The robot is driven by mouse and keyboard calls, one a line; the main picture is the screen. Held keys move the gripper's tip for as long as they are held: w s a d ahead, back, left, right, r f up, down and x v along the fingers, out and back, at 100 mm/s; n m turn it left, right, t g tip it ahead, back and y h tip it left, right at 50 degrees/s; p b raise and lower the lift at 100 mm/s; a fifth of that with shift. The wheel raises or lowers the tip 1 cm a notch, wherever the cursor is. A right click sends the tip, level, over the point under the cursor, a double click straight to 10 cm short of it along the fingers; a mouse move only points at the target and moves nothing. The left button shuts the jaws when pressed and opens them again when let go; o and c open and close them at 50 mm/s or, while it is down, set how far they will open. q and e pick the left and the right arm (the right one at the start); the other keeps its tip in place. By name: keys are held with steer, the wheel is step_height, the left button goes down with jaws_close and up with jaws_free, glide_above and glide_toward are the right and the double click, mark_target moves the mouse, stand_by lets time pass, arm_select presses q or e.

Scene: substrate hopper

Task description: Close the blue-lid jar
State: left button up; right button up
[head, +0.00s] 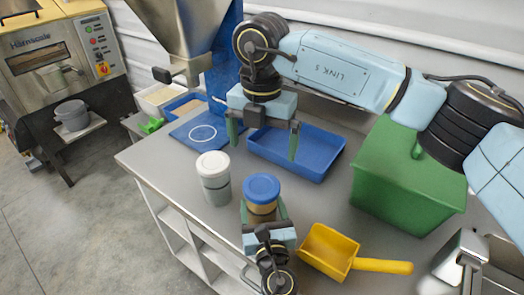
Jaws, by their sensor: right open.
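The blue-lid jar (261,198) stands upright near the front edge of the grey table, with tan contents below the lid. Its blue lid (262,187) sits on top; I cannot tell whether it is tight. My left gripper (263,213) comes in from the bottom with a green finger on each side of the jar, and appears shut on its body. Its palm hides the jar's lower part. My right gripper (263,149) is open and empty, pointing down with its fingers wide apart, above and behind the jar near the blue tray.
A white-lid jar (214,180) stands just left of the blue-lid jar. Behind are a blue tray (318,172), a blue mat (187,137) and a metal hopper (185,30). A green bin (400,195) and a yellow scoop (330,250) are at right.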

arm_select(q)
steer(key=o, duration=1.9)
steer(key=shift+o, duration=0.2)
steer(key=s+p, duration=0.1)
steer(key=s, duration=0.3)
steer(key=s+d+p, duration=0.1)
steer(key=s, duration=0.3)
steer(key=s+d+p, duration=0.1)
steer(key=s, duration=0.3)
steer(key=shift+s, duration=0.6)
